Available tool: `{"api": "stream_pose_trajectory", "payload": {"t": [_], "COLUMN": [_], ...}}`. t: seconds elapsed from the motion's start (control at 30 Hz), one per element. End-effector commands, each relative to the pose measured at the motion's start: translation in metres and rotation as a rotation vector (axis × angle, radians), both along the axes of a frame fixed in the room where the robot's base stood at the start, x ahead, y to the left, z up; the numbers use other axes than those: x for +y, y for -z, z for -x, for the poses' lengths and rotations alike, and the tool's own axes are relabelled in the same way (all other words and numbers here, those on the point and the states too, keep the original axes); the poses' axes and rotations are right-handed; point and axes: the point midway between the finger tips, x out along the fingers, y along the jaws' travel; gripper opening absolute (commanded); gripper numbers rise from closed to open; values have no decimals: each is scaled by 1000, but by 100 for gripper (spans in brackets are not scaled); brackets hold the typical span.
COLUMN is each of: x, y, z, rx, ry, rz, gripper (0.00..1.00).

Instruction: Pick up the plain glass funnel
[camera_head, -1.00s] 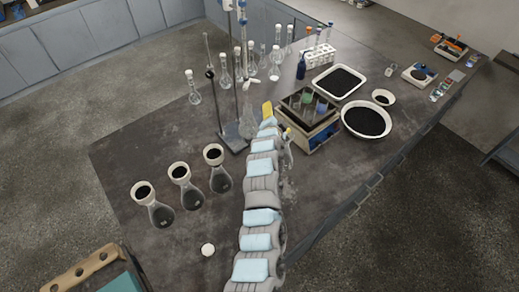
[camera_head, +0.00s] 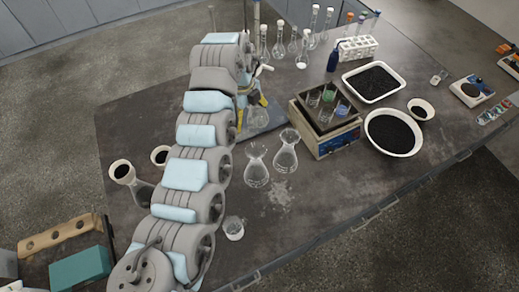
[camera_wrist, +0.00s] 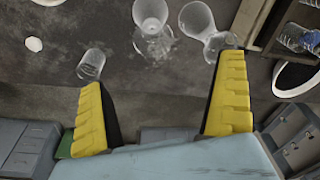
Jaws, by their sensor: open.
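My gripper (camera_wrist: 165,72) is open, its two yellow fingers wide apart with nothing between them. In the head view it (camera_head: 251,107) is partly hidden by my arm. Two clear glass vessels with flared, funnel-like tops, a left one (camera_head: 256,172) and a right one (camera_head: 286,158), stand side by side on the bench. They also show beyond the fingertips in the wrist view, left (camera_wrist: 150,14) and right (camera_wrist: 196,20). I cannot tell for certain which clear piece is the plain glass funnel. A small clear beaker (camera_head: 234,230) stands nearer; it shows beside the left finger (camera_wrist: 91,63).
A wooden-sided shaker (camera_head: 325,138) holding small vessels stands right of the glass. Beyond are a black-filled tray (camera_head: 373,82), a round dish (camera_head: 393,133) and a white tube rack (camera_head: 357,47). Black-filled funnels on flasks (camera_head: 122,171) stand at left, partly behind my arm.

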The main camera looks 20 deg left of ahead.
Motion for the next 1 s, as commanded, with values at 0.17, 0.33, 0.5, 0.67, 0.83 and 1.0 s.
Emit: {"api": "stream_pose_trajectory", "payload": {"t": [0.17,0.33,0.5,0.67,0.83,1.0], "x": [4,1,-1,-6,-8,-10], "y": [-2,12,35,64,92,111], "z": [15,16,18,20,20,20], "rx": [50,51,56,57,53,50], "ry": [39,41,39,40,40,39], "rz": [-7,-3,-4,-2,-6,-7], "gripper": [100,100,100,100,100,100]}}
